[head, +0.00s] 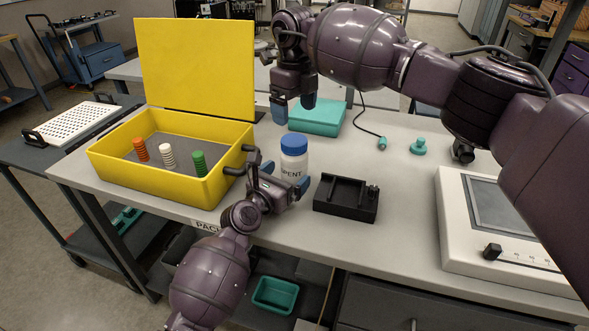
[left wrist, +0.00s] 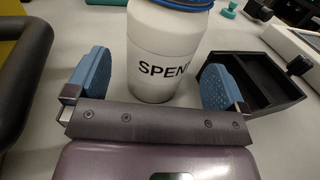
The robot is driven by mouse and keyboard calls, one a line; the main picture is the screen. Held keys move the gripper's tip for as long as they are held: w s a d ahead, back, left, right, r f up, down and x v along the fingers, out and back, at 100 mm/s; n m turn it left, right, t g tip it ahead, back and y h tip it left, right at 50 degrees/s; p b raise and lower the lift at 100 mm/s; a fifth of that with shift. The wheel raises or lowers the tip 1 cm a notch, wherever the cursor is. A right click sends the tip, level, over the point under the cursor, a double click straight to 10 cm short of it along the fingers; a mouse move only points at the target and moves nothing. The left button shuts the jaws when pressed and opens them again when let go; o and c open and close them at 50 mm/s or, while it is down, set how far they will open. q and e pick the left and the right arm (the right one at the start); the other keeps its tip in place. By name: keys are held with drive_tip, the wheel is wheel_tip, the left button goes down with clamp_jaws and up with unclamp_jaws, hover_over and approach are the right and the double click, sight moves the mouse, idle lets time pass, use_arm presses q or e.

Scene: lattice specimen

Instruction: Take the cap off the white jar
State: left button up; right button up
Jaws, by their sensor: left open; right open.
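The white jar (head: 293,164) stands upright on the grey table with its blue cap (head: 293,141) on top. In the left wrist view the jar (left wrist: 163,60) shows black lettering reading "SPEN", and only the lower edge of the cap (left wrist: 188,4) is in view. My left gripper (head: 285,178) is open, low at the near side of the jar. Its blue fingers flank the jar in the left wrist view (left wrist: 155,85), with gaps on both sides. My right gripper (head: 294,105) is open and empty, pointing down above and behind the cap.
A yellow open case (head: 110,165) with orange, white and green ribbed pieces stands left of the jar. A black tray (head: 345,205) sits close on the right. A teal box (head: 318,121) lies behind. A white device with a screen (head: 455,222) stands at the right.

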use_arm(q)
drive_tip(key=shift+x, duration=1.4)
drive_tip(key=shift+c, duration=0.4)
